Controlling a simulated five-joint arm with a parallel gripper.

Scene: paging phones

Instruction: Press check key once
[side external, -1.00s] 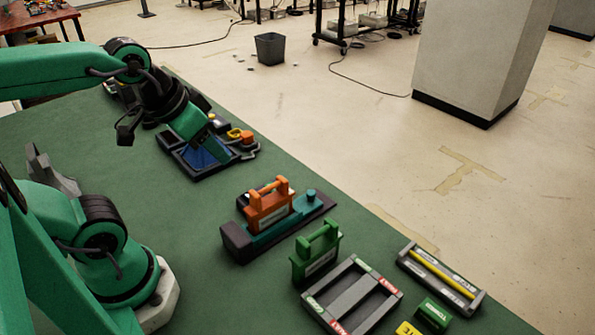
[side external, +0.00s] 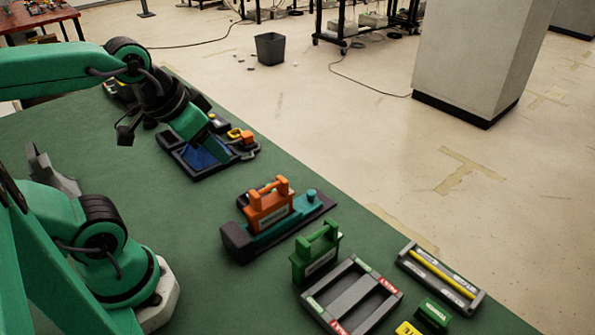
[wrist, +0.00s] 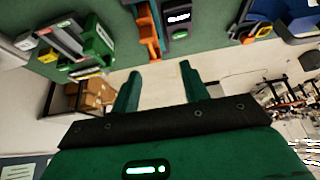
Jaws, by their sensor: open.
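My gripper (side external: 222,156) hangs over the dark tray with a blue floor in the side view. In the wrist view my gripper (wrist: 158,70) shows two green fingers spread apart with nothing between them. A dark and teal unit (side external: 262,240) carries an orange handset-like block (side external: 268,208) and a round teal knob or key (side external: 311,195) at its right end. In the wrist view the orange part (wrist: 148,32) lies beside a dark panel with a lit display (wrist: 178,17) and a round green key (wrist: 180,34). I cannot read which key is marked check.
The blue-floored tray (side external: 180,157) has orange and yellow parts at its right. A green handled block (side external: 316,252), a grey frame (side external: 352,296), a rack with a yellow bar (side external: 440,278) and a small green block (side external: 434,314) stand near the front right. The green table (side external: 190,215) is clear mid-left.

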